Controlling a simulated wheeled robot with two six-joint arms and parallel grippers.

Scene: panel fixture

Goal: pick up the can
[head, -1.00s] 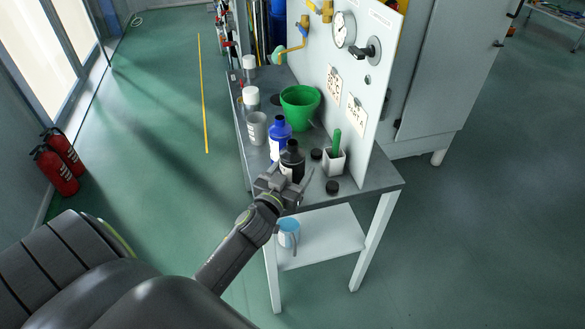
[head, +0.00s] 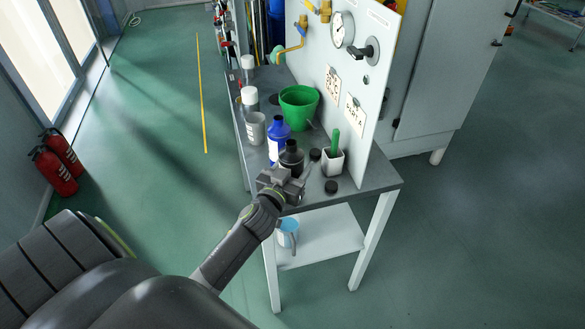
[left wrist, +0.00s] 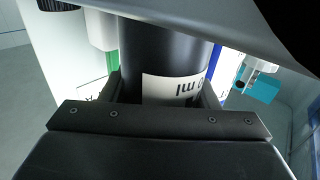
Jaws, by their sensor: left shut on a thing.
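The can is a black, bottle-shaped container with a dark cap (head: 291,155), standing upright near the front edge of the grey bench. In the left wrist view, its black body with a white label (left wrist: 165,55) fills the middle between the fingers. The printing on the label appears upside down there. My left gripper (head: 292,178) is shut on the can from the near side and hides its lower part in the head view. I cannot tell whether its base touches the bench. My right gripper is not in view.
A blue bottle (head: 278,140) stands close behind the can. A grey cup (head: 256,129), white-capped jars (head: 250,98) and a green bucket (head: 299,105) stand further back. A white pot (head: 332,161) and black lids (head: 331,187) lie to the right, before the upright panel (head: 355,100).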

